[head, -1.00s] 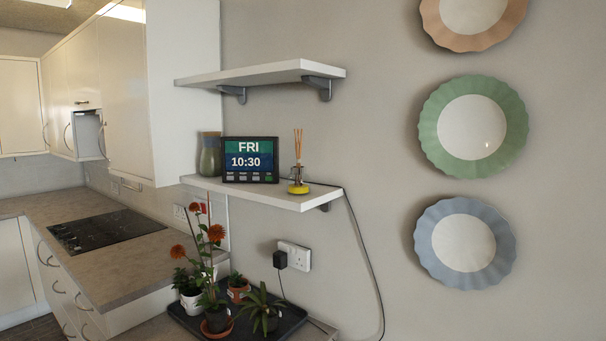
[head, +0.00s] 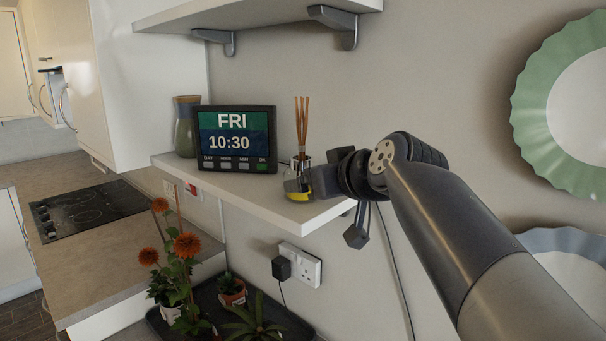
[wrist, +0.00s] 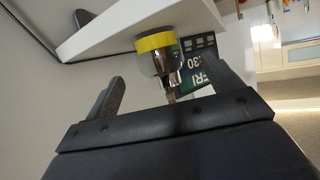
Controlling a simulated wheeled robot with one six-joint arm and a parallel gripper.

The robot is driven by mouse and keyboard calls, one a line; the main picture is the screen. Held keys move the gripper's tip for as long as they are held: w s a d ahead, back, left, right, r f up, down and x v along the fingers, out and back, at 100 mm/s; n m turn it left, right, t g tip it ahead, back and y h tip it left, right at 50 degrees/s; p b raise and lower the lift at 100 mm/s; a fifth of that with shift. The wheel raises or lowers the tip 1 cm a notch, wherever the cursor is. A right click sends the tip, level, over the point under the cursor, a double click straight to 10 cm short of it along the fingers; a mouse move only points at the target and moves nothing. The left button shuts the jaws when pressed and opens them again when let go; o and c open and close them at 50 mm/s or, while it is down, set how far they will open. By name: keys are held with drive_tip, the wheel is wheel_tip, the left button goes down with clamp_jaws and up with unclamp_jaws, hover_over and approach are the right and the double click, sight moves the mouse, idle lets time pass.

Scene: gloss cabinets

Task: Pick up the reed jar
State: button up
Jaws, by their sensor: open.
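The reed jar (head: 301,163) is a small glass jar with a yellow base and upright brown reeds. It stands near the front right end of the lower white shelf (head: 262,213). My gripper (head: 308,183) is at the jar's right side and hides part of its body in the head view. In the wrist view, which looks upside down, the jar (wrist: 158,50) shows between the open fingers of my gripper (wrist: 168,88). Nothing is held. I cannot tell whether a finger touches the glass.
A digital clock (head: 236,139) stands left of the jar, with a green vase (head: 185,128) beside it. An upper shelf (head: 250,12) is overhead. A dark cable (head: 394,265) runs down the wall. Potted plants (head: 180,275) stand below. Wall plates (head: 560,120) hang at right.

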drive_tip(key=p+x, duration=0.1)
drive_tip(key=x, duration=0.5)
drive_tip(key=p+x, duration=0.1)
drive_tip(key=x, duration=0.2)
drive_tip(key=shift+s+d+f+p, duration=0.1)
drive_tip(key=shift+d+f+p, duration=0.1)
drive_tip(key=shift+f+p, duration=0.1)
drive_tip(key=shift+r, duration=0.1)
drive_tip(key=shift+c, duration=0.5)
drive_tip(key=c, duration=1.1)
drive_tip(key=shift+c, duration=0.3)
